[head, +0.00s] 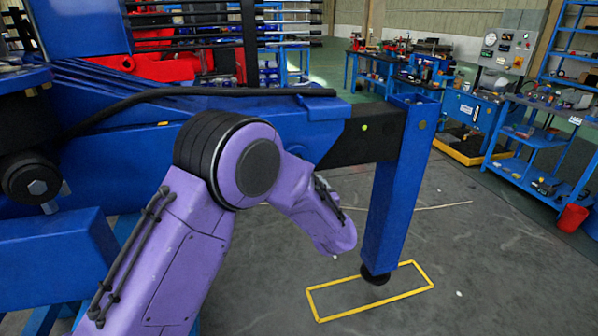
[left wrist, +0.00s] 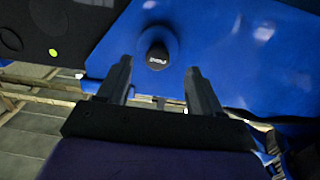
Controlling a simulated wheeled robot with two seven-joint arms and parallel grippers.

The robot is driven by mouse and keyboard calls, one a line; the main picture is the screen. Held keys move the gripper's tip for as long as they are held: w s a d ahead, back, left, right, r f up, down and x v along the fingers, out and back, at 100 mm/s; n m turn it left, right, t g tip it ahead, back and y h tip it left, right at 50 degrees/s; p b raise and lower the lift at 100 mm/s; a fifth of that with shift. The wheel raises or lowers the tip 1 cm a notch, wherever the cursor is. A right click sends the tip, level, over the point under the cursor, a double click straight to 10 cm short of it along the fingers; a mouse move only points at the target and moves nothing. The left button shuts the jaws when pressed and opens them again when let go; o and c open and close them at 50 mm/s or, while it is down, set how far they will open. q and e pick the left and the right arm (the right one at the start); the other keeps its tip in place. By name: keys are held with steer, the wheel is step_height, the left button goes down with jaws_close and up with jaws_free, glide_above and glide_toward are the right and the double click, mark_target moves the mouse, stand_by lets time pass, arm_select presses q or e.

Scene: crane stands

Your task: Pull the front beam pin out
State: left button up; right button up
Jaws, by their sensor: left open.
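The pin (left wrist: 157,57) shows in the left wrist view as a short round stub with a dark, marked end, standing out of a blue face (left wrist: 225,45). My left gripper (left wrist: 159,68) is open, its two dark fingers apart. The pin appears between and just beyond the fingertips, with no visible contact. In the head view, the black beam (head: 365,137) runs into the upright blue leg (head: 395,190). My right gripper is not in view.
A black cable (head: 200,92) lies along the blue crane arm. The leg's dark foot (head: 375,275) stands within a yellow floor outline (head: 370,308). Workbenches and a blue shelf (head: 545,140) stand at the right, with a red bin (head: 572,218). Floor right of the leg is clear.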

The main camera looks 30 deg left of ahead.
arm_select(q)
steer(key=shift+y, duration=0.3)
steer(key=x, duration=0.3)
steer(key=r+p+x, duration=0.1)
steer(key=x, duration=0.3)
steer(key=p+x, duration=0.1)
steer(key=x, duration=0.3)
steer(key=shift+w+r, duration=0.1)
steer(key=shift+r, duration=0.25)
